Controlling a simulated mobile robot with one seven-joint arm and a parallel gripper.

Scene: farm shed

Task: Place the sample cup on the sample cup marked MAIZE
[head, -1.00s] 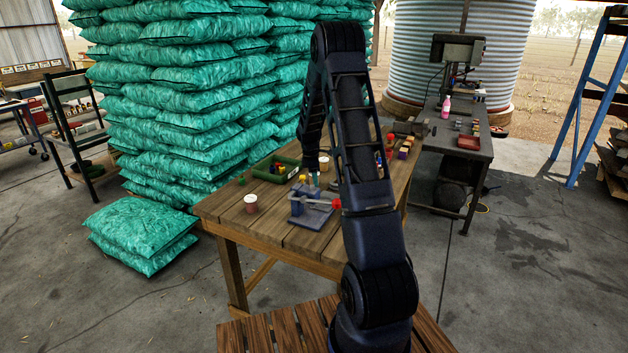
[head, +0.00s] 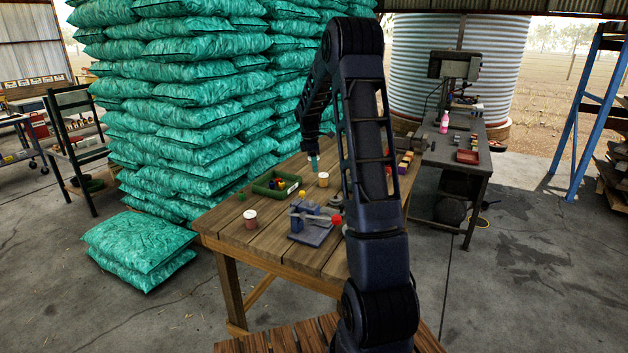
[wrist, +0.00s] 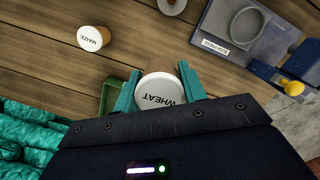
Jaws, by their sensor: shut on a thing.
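My gripper (wrist: 156,86) has teal fingers and is shut on a cup with a white lid marked WHEAT (wrist: 160,97). The fingers grip it from both sides. The cup marked MAIZE (wrist: 93,38) stands on the planks at the upper left of the wrist view, apart from my gripper. It has a white top and an orange-brown side.
A green tray (head: 258,191) with small things lies on the table (head: 228,235); its edge shows beside my gripper. Another white-topped cup (head: 250,218) stands at the front left. A blue device (head: 308,228) with a yellow knob stands near the front edge. Green sacks (head: 195,100) rise behind.

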